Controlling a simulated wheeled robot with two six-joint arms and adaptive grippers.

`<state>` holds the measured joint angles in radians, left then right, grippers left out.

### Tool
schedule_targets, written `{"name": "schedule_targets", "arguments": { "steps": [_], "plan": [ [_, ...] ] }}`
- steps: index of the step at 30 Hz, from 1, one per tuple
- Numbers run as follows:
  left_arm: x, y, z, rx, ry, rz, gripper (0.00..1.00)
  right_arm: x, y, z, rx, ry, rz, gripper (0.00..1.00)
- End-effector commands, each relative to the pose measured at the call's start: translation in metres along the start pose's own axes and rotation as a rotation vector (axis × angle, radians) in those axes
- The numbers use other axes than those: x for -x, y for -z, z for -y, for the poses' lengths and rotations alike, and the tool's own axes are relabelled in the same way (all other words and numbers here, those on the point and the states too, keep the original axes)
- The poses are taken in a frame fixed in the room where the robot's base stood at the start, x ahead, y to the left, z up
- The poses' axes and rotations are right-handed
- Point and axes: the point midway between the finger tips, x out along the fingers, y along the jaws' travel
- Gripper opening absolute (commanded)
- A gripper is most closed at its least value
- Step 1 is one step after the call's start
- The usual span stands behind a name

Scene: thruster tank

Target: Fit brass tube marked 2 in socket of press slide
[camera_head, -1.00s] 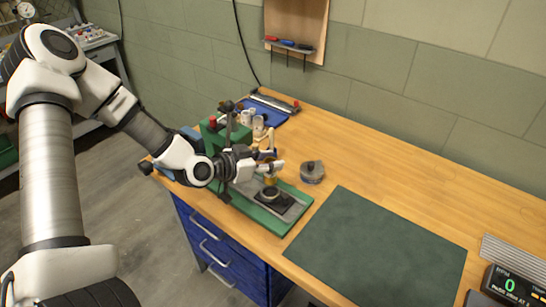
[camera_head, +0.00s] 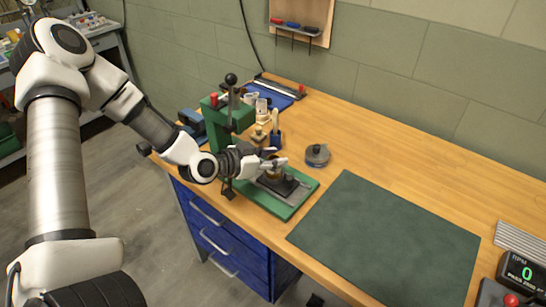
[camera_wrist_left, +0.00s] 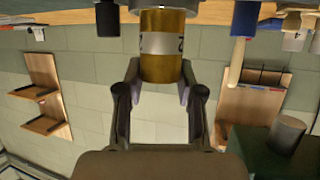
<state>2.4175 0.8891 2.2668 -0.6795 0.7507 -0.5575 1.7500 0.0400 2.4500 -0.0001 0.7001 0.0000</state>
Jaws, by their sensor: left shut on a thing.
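The brass tube marked 2 (camera_wrist_left: 162,48) is gripped near one end by my left gripper (camera_wrist_left: 161,76), which is shut on it. The wrist picture is upside down, and a 2 shows on the tube. The tube's far end meets a grey part at the top edge of that view; I cannot tell whether it is inside the socket. In the head view my left gripper (camera_head: 278,165) is directly over the dark block of the press slide (camera_head: 292,186) on the green press base (camera_head: 308,188). The gripper mostly hides the tube and socket there. My right gripper is not in view.
The green press column (camera_head: 222,127) with its lever stands just behind my left gripper. A round grey container (camera_head: 317,155) sits to its right. A dark green mat (camera_head: 390,235) lies clear at the right. A blue tray (camera_head: 278,100) and small items stand behind.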

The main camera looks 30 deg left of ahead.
Motion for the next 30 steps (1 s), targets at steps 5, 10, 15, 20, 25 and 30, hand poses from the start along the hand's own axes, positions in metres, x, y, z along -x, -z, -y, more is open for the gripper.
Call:
{"name": "schedule_targets", "arguments": {
  "steps": [5,10,15,20,25,30],
  "plan": [
    [0.0,0.001,0.0,-0.001,0.001,-0.002,0.66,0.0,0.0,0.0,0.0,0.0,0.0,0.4],
    [0.0,0.001,0.0,-0.001,0.001,-0.001,0.66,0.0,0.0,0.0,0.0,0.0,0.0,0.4],
    [0.003,0.009,0.001,-0.002,0.002,-0.004,0.66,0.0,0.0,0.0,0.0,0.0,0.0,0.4],
    [0.014,0.038,0.001,-0.001,0.003,-0.009,0.66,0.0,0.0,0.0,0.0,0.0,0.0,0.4],
    [0.029,0.074,0.0,-0.001,0.0,-0.008,0.66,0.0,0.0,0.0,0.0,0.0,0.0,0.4],
    [0.037,0.092,0.0,-0.001,0.0,-0.003,0.66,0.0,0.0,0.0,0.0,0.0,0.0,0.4]
  ]
}}
